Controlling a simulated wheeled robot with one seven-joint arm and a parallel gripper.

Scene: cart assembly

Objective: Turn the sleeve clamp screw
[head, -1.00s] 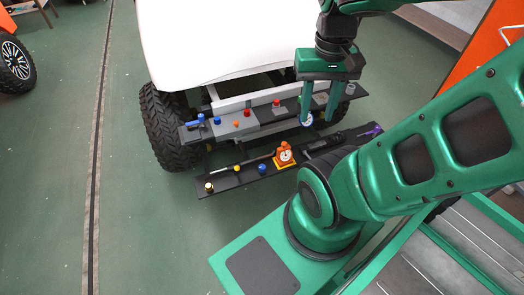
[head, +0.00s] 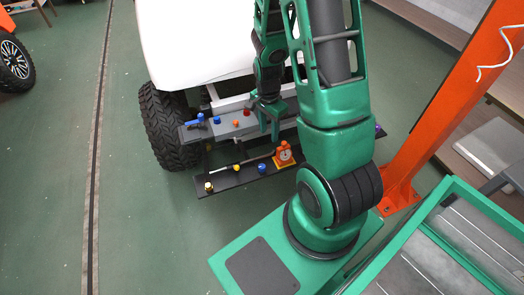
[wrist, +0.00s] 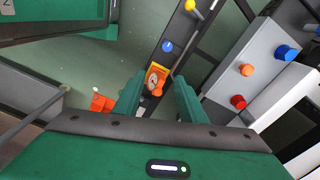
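I cannot tell for sure which part is the sleeve clamp screw. An orange device with a round white dial (head: 284,154) stands on the dark lower rail (head: 226,181) at the cart's front. My gripper (head: 268,133) hangs in front of the upper rail, above and left of the device. In the wrist view the fingers (wrist: 158,96) are apart with nothing held. The orange device (wrist: 156,77) appears beyond them, in line with the gap. A blue knob (wrist: 167,46) and a yellow knob (wrist: 190,5) lie along the same rail. My arm hides the right part of both rails.
The upper rail carries a blue lever (head: 197,120), a blue knob (head: 217,120), an orange knob (head: 235,123) and a red knob (head: 247,112). A black tyre (head: 165,130) is at left. An orange post (head: 440,110) stands at right.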

